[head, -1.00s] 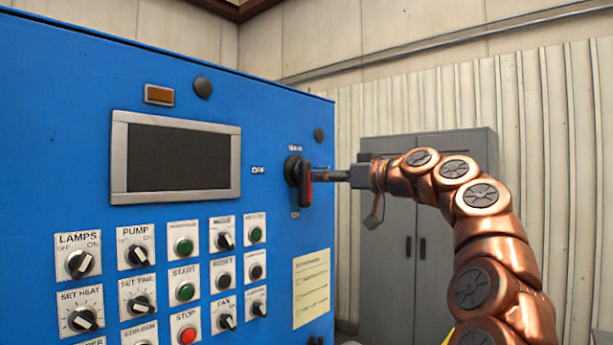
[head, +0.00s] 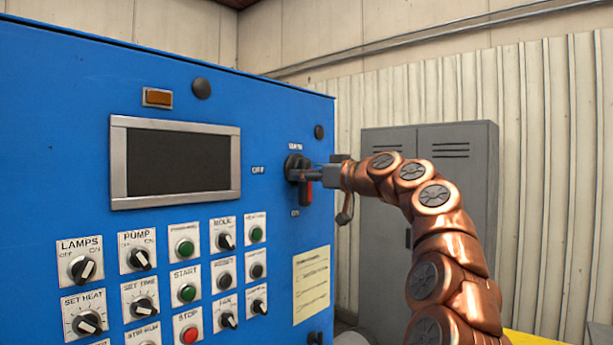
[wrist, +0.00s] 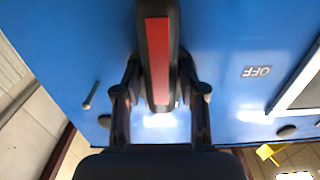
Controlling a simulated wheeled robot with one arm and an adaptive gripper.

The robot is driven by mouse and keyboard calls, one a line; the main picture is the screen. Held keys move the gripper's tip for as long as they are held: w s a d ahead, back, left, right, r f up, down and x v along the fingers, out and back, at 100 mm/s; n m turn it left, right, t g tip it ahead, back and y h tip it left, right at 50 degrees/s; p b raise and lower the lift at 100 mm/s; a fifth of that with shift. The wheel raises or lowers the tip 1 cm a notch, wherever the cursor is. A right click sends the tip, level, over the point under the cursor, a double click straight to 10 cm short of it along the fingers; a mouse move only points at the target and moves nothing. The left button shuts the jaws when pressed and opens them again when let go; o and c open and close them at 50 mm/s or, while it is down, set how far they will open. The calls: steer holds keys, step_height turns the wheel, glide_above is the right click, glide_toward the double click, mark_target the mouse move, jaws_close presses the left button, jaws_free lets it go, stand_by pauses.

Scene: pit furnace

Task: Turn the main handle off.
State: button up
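The main handle (head: 307,190) is a black rotary knob with a red-faced lever on the blue panel. Its lever points down, toward the ON label (head: 295,212); the OFF label (head: 258,170) is to its left. My gripper (head: 303,174) is at the handle, facing the panel, and hides part of it. In the wrist view the handle (wrist: 158,60) lies between the two fingers of my gripper (wrist: 158,85), one on each side. The fingers are apart and close to its sides; whether they touch is unclear.
The blue cabinet (head: 60,150) carries a dark screen (head: 178,162) and rows of knobs and buttons below it, left of the handle. A paper sheet (head: 311,285) is below the handle. A grey locker (head: 470,160) stands behind my arm.

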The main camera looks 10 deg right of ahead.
jaws_close()
